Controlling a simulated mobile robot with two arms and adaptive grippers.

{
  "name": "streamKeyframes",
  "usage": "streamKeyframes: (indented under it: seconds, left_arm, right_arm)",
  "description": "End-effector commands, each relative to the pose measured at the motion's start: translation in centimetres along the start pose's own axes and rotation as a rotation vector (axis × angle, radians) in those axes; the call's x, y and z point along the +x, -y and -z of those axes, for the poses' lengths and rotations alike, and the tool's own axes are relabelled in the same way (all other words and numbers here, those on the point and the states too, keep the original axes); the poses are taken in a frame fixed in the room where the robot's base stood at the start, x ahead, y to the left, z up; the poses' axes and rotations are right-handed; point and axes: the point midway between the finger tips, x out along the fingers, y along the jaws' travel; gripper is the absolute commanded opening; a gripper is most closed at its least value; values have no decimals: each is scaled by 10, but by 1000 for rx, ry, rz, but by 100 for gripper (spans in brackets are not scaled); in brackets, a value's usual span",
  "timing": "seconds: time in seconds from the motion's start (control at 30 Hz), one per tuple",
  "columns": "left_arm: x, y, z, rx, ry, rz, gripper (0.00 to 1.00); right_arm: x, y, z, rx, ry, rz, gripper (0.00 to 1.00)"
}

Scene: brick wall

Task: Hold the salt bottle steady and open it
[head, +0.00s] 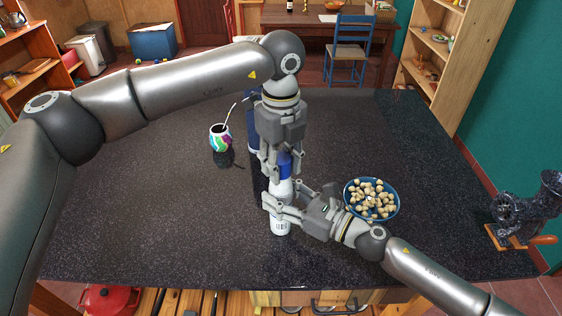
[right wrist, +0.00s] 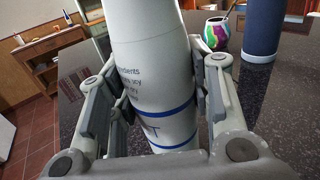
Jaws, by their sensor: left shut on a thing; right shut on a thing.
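The salt bottle (head: 280,222) is white with a blue cap (head: 284,163) and stands upright on the dark counter. My right gripper (head: 272,204) comes in from the right and is shut around the bottle's white body. In the right wrist view the white body with blue bands (right wrist: 155,80) sits between its two fingers. My left gripper (head: 280,168) points down from above and is shut on the blue cap. Its fingers partly hide the cap, and my right gripper hides the middle of the body.
A blue bowl of nuts (head: 347,203) stands just right of the bottle, close to my right gripper. A dark blue bottle (head: 253,135) stands behind, and a colourful cup with a straw (head: 220,138) is to the left. A grinder (head: 528,212) is at the far right. The counter's left side is clear.

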Motion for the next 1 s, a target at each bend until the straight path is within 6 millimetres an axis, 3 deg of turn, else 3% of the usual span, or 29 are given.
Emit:
streamKeyframes:
  seconds: [1.0]
  left_arm:
    - [-22, 0, 0, 1, -1, 0, 6]
  right_arm:
    - [0, 0, 0, 0, -1, 1, 0]
